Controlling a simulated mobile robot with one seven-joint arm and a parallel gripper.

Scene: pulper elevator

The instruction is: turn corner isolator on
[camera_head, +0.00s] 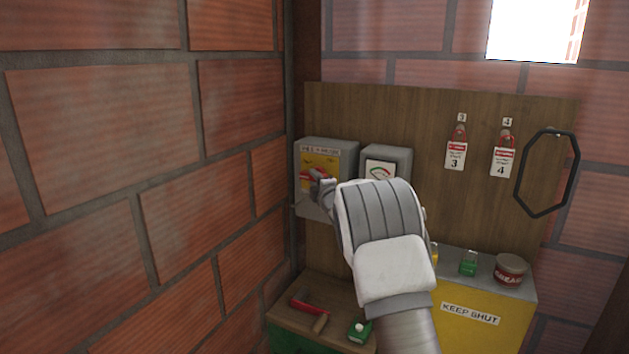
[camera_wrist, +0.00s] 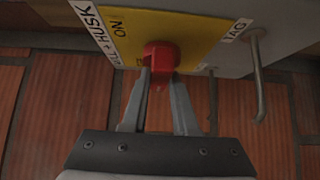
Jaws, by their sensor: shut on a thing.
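The corner isolator (camera_head: 328,148) is a grey box with a yellow face plate, mounted on the wooden board by the brick corner in the head view. In the wrist view its yellow plate (camera_wrist: 199,38) shows "ON" and a label ending in "HUSK". A red handle (camera_wrist: 161,56) stands out from the plate. My gripper (camera_wrist: 161,84) is shut on the red handle, with one finger on each side of it. In the head view my gripper (camera_head: 319,184) covers part of the handle, so its exact angle is hard to tell there.
A grey meter box (camera_head: 399,156) sits just right of the isolator. Tags 3 (camera_head: 455,154) and 4 (camera_head: 503,161) and a dark ring (camera_head: 520,184) hang further right. A metal hook (camera_wrist: 257,75) projects beside the plate.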

